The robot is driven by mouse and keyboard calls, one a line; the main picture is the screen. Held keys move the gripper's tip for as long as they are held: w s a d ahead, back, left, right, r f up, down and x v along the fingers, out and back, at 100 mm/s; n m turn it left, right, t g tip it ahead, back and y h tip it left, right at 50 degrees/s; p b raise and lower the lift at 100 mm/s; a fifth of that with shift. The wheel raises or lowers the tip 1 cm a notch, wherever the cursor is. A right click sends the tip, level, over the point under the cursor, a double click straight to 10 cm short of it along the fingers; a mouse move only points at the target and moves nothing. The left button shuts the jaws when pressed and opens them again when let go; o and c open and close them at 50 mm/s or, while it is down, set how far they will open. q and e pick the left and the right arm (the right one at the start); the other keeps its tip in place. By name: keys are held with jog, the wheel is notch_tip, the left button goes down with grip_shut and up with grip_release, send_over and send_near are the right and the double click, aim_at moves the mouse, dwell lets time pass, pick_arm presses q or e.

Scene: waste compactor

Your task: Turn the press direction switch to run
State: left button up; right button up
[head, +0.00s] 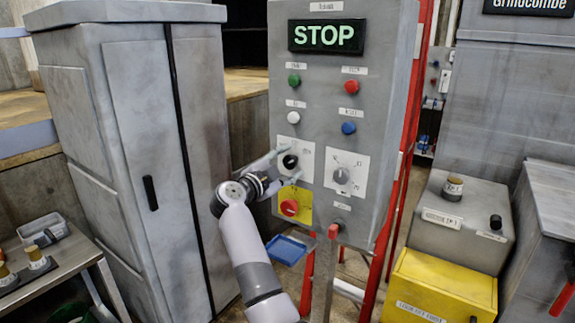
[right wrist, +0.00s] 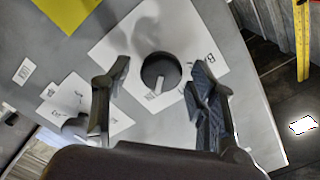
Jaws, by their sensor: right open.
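A grey control panel (head: 325,75) carries two rotary switches on white plates. The black knob (head: 290,161) is the left one; the grey knob (head: 341,177) is right of it. Their lettering is too small to read. My right gripper (head: 287,164) is open at the black knob. In the right wrist view the round black knob (right wrist: 160,70) with a pale pointer mark lies between the two spread fingers (right wrist: 161,72), with gaps visible on both sides. Contact with the plate cannot be told. My left gripper is not in view.
A lit STOP display (head: 326,36) tops the panel, above several coloured buttons. A red emergency button (head: 290,207) on a yellow plate (head: 304,196) sits just below the black knob. A grey cabinet (head: 145,120) stands left; a yellow box (head: 440,285) stands right.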

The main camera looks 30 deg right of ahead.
jog(key=shift+a, duration=0.3)
jog(key=v, duration=0.7)
